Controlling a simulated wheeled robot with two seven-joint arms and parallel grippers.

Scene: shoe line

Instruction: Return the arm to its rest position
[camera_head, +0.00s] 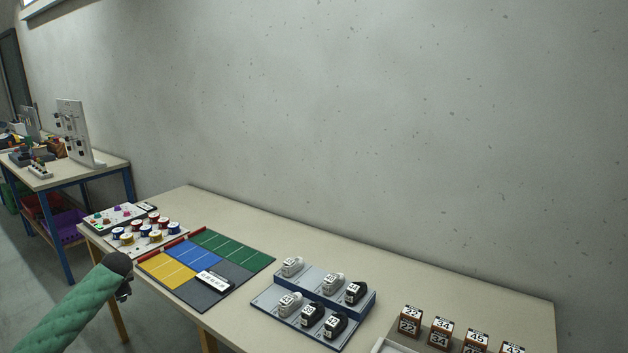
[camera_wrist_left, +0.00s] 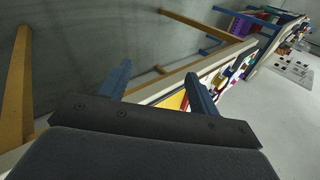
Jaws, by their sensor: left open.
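My left arm, in a green sleeve, comes in at the lower left of the head view. Its left gripper (camera_head: 124,290) is beside the front edge of the long table (camera_head: 190,200), near the coloured mat, and touches nothing that I can see. In the left wrist view the two blue fingers of the gripper (camera_wrist_left: 160,88) stand wide apart with nothing between them. The table edge and part of the mat show beyond the fingers there. My right gripper is not in view.
A coloured mat (camera_head: 237,243) lies on the table beside a board of spools (camera_head: 150,233). A stepped stand (camera_head: 270,302) holds several small shoes. Numbered boxes (camera_head: 441,333) stand at the right. Another table (camera_head: 100,172) stands far left. Floor left of the arm is open.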

